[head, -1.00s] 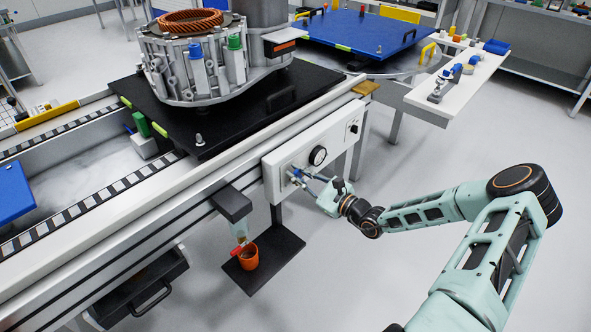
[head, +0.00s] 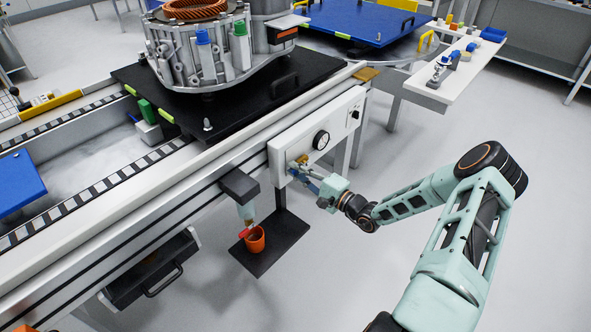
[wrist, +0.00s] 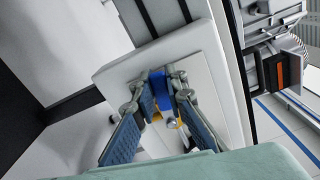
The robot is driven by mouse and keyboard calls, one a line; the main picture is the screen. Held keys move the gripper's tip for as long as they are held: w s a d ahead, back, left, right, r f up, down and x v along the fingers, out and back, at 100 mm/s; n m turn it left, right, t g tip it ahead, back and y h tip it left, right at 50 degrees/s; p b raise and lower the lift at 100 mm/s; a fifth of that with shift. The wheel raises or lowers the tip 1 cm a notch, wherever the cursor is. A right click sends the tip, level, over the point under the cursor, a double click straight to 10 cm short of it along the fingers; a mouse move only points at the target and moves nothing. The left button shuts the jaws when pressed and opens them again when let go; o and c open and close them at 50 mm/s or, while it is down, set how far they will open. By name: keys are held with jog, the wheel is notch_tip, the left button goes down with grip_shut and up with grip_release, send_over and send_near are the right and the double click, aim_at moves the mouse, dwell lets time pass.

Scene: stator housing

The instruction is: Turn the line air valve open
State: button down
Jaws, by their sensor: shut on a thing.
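The line air valve has a blue handle (wrist: 158,86) and yellow-brass parts behind it in the wrist view. It sits at the left end of a white panel (head: 338,122) on the front of the conveyor. In the head view its brass part (head: 301,161) shows just above my fingers. My gripper (head: 303,174) reaches the panel from the right. In the wrist view my gripper (wrist: 160,84) has its two blue-padded fingers on either side of the handle, shut on it. The handle's full length and exact angle are partly hidden by the fingers.
A round gauge (head: 321,140) sits right of the valve, with a black knob (head: 355,114) further right. The floor around my arm is clear.

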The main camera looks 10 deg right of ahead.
jog(key=shift+f+n, duration=0.55)
jog(key=shift+n, duration=0.45)
jog(key=c, duration=1.9)
grip_release()
jog(key=shift+c, duration=0.2)
jog(key=v, duration=1.2)
